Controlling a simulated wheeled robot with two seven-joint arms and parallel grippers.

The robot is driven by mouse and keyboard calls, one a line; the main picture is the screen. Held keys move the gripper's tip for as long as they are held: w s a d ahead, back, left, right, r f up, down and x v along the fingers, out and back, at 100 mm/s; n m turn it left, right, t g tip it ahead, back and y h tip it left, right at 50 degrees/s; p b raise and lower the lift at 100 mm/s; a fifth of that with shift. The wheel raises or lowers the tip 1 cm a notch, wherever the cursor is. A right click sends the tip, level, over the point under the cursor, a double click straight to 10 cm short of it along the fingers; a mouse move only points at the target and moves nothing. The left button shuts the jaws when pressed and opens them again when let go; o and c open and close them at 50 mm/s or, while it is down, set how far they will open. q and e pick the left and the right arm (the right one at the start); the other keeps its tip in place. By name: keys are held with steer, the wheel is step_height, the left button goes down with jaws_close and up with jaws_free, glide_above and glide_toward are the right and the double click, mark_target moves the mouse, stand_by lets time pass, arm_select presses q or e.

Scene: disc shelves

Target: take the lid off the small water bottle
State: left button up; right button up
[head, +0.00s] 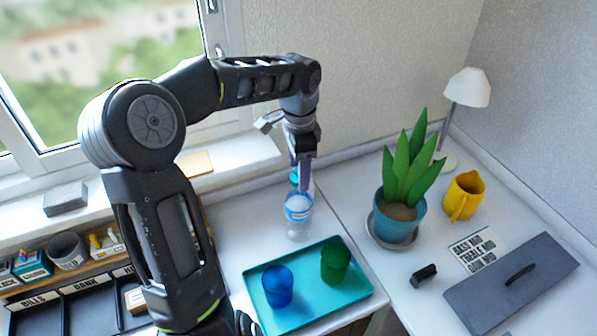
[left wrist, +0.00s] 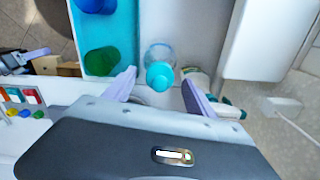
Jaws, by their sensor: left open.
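The small water bottle (head: 298,212) stands upright on the white surface behind the teal tray. It is clear with a blue-and-white label. Its turquoise lid (left wrist: 160,75) is on top and shows from above in the left wrist view; in the head view the left fingers partly hide it. My left gripper (head: 303,176) points down over the bottle top. In the left wrist view its pale purple fingers (left wrist: 159,88) are apart, one on either side of the lid, with gaps between them and it. My right gripper is not clearly seen.
The teal tray (head: 335,299) holds a blue cup (head: 277,286) and a green cup (head: 335,260) in front of the bottle. A windowsill (head: 235,160) lies behind.

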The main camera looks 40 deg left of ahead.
arm_select(q)
steer(key=shift+f, duration=0.35)
stand_by(0.3)
steer(key=c, duration=1.4)
